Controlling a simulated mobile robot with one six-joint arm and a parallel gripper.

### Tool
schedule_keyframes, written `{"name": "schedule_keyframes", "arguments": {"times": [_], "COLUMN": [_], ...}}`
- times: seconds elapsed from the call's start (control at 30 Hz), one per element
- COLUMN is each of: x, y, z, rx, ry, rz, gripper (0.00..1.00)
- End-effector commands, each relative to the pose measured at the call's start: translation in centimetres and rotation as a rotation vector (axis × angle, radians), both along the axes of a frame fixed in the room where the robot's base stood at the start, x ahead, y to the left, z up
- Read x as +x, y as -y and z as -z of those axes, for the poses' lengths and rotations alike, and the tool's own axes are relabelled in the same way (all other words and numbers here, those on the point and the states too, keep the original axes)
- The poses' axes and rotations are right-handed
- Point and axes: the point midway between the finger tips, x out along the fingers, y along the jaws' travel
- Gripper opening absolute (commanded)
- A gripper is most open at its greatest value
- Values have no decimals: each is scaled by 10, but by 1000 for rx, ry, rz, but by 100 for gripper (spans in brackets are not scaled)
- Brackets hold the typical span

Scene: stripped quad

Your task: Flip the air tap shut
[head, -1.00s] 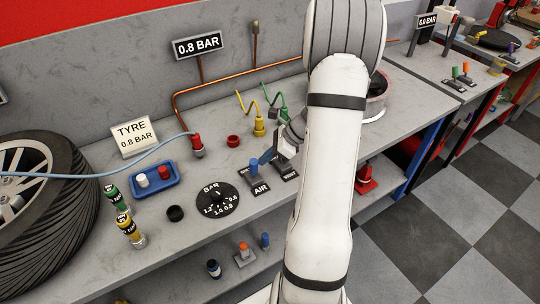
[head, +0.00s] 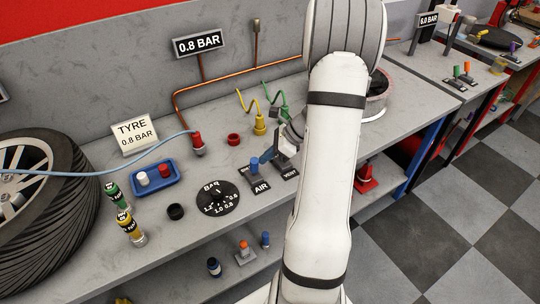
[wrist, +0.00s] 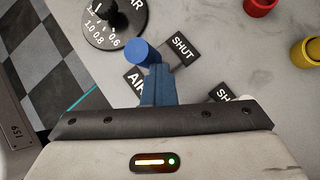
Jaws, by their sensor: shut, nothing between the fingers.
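The air tap has a blue knob (head: 254,163) on a dark plate marked AIR (head: 261,187) on the bench. In the wrist view the knob (wrist: 143,53) shows just beyond my fingertips, with a SHUT label (wrist: 181,48) to its right and the AIR label (wrist: 133,82) partly covered. My gripper (head: 267,155) is shut and empty, its blue fingers close beside the knob on its right in the head view. The fingers (wrist: 157,72) overlap the knob's near edge in the wrist view. I cannot tell whether they touch. The lever's lower part is hidden.
The vent tap plate (head: 289,173) lies just right, partly behind my arm. A black BAR dial (head: 217,198) lies left of the air tap. A red ring (head: 233,140), a yellow fitting (head: 259,126) and a blue tray (head: 172,186) stand on the bench.

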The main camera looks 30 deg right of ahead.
Motion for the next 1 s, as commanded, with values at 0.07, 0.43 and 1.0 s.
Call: {"name": "schedule_keyframes", "arguments": {"times": [0.07,0.43,1.0], "x": [-2,-2,-5], "y": [-7,-6,9], "z": [1,-16,-16], "rx": [15,13,10], "ry": [-8,-4,-2], "rz": [-10,-7,-3], "gripper": [0,0,0]}}
